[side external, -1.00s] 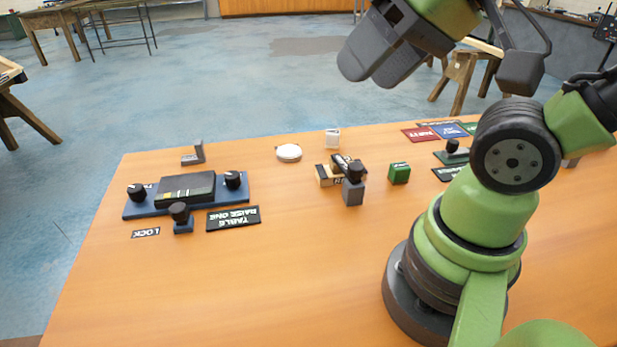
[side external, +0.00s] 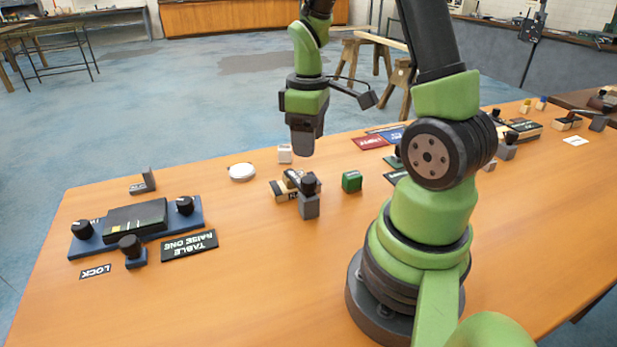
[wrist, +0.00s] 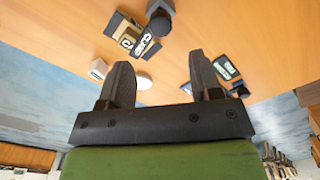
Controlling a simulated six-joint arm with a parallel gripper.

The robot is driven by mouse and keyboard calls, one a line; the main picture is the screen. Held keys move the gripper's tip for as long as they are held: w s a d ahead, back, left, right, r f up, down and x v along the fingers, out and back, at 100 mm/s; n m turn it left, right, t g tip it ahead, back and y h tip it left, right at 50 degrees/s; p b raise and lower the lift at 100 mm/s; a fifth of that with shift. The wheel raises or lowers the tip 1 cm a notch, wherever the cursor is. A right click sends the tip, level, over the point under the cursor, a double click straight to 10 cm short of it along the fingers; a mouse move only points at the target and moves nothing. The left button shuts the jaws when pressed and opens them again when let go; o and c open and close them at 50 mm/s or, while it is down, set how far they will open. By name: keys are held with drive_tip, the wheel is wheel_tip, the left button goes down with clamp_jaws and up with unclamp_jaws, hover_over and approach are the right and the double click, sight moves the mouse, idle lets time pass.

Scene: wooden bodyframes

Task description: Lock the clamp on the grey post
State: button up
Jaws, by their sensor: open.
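The grey post (side external: 309,206) stands on the table with a dark round knob (side external: 309,184) on top. Beige-and-black labelled pieces (side external: 284,190) lie just behind and left of it. In the wrist view, the post (wrist: 182,42) and knob (wrist: 159,24) are at the top, cut by the frame edge. The clamp's jaw and lock state cannot be made out. My gripper (side external: 304,150) points down above and behind the post, apart from it. In the wrist view, my gripper (wrist: 160,68) is open, with nothing between its fingers.
A small green block (side external: 352,181) stands right of the post. A blue base (side external: 82,245) with knobs, a LOCK label (side external: 96,271) and a black sign (side external: 189,245) lie left. The front table is clear.

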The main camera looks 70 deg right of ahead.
sight(309, 179)
wheel_tip(309, 179, down, 9)
drive_tip(key=shift+f, duration=0.1)
idle(0.3)
